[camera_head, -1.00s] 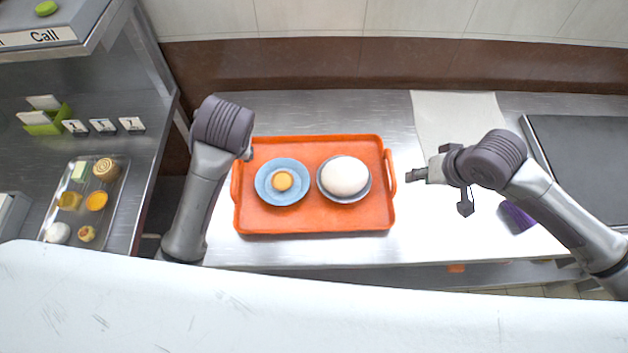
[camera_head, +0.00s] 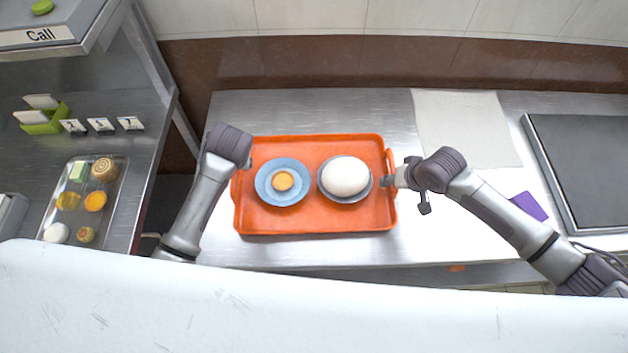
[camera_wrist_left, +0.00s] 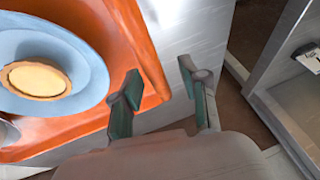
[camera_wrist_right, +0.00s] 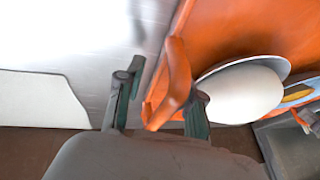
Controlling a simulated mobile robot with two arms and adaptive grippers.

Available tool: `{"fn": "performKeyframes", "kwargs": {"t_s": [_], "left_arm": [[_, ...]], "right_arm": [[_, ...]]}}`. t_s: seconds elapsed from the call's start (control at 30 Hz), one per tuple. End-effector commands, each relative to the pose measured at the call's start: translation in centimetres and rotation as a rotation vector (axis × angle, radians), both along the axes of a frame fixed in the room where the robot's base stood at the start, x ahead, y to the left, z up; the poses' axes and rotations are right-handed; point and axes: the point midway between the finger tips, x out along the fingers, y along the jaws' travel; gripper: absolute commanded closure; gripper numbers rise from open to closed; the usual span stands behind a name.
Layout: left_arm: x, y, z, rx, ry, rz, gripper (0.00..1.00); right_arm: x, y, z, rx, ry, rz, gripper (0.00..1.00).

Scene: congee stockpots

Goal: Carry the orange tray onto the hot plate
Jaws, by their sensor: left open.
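The orange tray (camera_head: 315,222) lies flat on the steel counter. It bears a blue saucer (camera_head: 264,194) with a small round yellow item and a grey bowl (camera_head: 356,197) with a large white dome. My right gripper (camera_head: 386,181) is at the tray's right handle; in the right wrist view its open fingers (camera_wrist_right: 160,95) stand either side of the handle (camera_wrist_right: 178,80). My left gripper is mostly hidden by its own wrist in the head view. In the left wrist view its open fingers (camera_wrist_left: 163,88) straddle the tray's left edge. The dark flat hot plate (camera_head: 585,170) is at far right.
A pale mat (camera_head: 460,125) and a purple object (camera_head: 529,205) lie between tray and hot plate. A brown-tiled wall (camera_head: 350,65) runs behind. A shelf at left holds a food tray (camera_head: 78,205) and number cards (camera_head: 100,126).

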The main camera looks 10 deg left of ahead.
Motion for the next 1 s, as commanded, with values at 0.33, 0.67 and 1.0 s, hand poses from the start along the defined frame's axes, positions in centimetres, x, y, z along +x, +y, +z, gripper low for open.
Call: {"fn": "performKeyframes", "kwargs": {"t_s": [0.33, 0.67, 1.0], "left_arm": [[0.02, 0.02, 0.00, 0.001, 0.000, 0.000, 0.74], [0.03, 0.20, 0.05, 0.004, 0.000, 0.003, 1.00], [0.11, 0.49, 0.36, 0.010, -0.003, 0.006, 1.00]], "right_arm": [[0.01, 0.01, 0.00, 0.000, 0.000, 0.000, 0.81], [0.02, -0.16, -0.05, -0.002, 0.002, -0.004, 1.00], [0.16, -0.34, 0.24, -0.002, -0.001, -0.009, 1.00]]}}
